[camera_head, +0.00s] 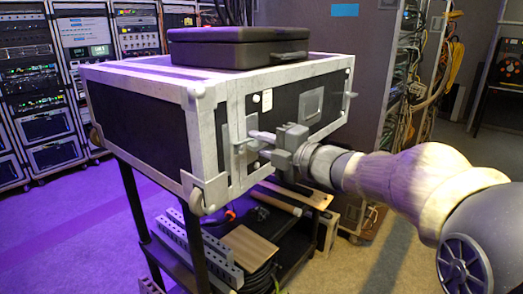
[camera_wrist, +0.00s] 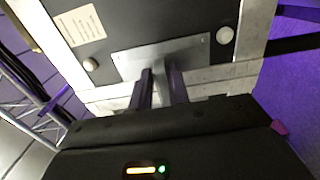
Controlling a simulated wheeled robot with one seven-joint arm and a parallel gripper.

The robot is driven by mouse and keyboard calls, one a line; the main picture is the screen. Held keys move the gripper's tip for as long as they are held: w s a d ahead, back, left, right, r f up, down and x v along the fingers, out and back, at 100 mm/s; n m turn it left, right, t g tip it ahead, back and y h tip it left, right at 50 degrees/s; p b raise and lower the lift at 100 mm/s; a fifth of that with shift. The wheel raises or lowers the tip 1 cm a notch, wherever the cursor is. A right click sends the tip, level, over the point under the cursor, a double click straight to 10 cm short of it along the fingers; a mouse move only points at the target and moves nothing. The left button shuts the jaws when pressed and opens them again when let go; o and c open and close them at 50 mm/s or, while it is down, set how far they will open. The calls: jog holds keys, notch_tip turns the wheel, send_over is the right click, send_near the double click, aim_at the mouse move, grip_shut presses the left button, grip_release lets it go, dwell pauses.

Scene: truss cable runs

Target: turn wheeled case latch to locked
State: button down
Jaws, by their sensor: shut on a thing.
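The wheeled case (camera_head: 140,115) is a black box with pale metal edging, standing on a dark cart. Its latch (camera_head: 236,130) is a grey metal plate on the front face near the left corner. In the wrist view the latch plate (camera_wrist: 185,52) lies across the lower part of the dark panel. My gripper (camera_head: 252,144) reaches in from the right. Its two fingers are shut on the latch's handle, against the case front; in the wrist view the gripper (camera_wrist: 160,88) straddles it. The fingers hide much of the handle, so I cannot tell its exact angle.
A closed dark case (camera_head: 238,47) lies on top of the wheeled case. The cart's lower shelf (camera_head: 255,245) holds blocks, boards and cables. Equipment racks stand behind at the left, and a cable-filled rack (camera_head: 410,75) stands at the right. Floor is clear at the lower left.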

jog(key=shift+f, duration=0.55)
jog(key=c, duration=1.5)
grip_release()
jog(key=shift+r, duration=0.15)
jog(key=shift+r, duration=0.15)
jog(key=v, duration=1.7)
jog(key=shift+s, duration=0.2)
jog(key=shift+d+r, duration=0.15)
